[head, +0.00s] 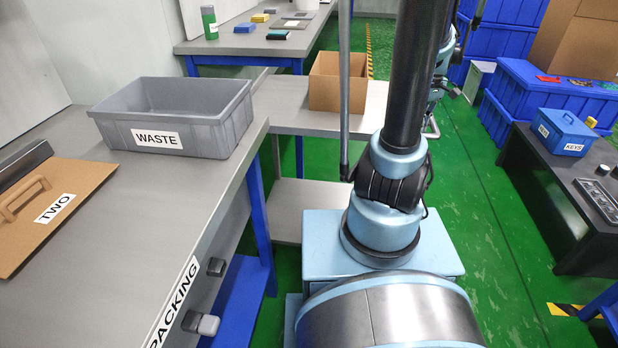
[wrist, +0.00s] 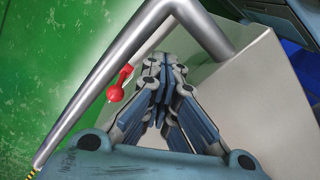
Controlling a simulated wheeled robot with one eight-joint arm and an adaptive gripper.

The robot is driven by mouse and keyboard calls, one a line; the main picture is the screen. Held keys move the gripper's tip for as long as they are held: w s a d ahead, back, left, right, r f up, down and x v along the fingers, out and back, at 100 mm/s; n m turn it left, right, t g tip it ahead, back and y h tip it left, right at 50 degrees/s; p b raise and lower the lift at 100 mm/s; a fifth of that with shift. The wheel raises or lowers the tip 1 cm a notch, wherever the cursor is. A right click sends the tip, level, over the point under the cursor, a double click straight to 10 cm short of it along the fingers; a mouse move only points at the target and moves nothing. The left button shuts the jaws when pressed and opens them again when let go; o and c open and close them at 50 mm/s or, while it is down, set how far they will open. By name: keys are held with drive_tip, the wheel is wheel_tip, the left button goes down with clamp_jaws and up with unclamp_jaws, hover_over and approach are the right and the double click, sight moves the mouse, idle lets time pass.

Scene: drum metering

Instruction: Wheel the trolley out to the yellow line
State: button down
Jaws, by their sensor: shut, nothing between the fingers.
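The trolley (head: 285,112) is a grey two-shelf cart beyond the packing bench in the head view. An open cardboard box (head: 325,92) stands on its top shelf. In the wrist view, the trolley's bent metal handle (wrist: 130,70) runs diagonally past my gripper (wrist: 163,62), beside a pale grey panel (wrist: 255,85). My gripper is shut and empty, with its fingertips close to the handle but not around it. A red lever (wrist: 118,85) with a round knob shows between handle and fingers. Yellow-black floor tape (head: 369,48) shows far behind the trolley.
The packing bench (head: 120,205) on the left holds a grey WASTE bin (head: 170,118) and a cardboard lid marked TWO (head: 50,200). A dark table (head: 545,185) with a blue KEYS box (head: 562,132) stands right, near blue crates (head: 535,90). Green floor (head: 475,200) lies clear between.

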wheel_tip(320, 180, up, 9)
idle(1.2)
idle(0.3)
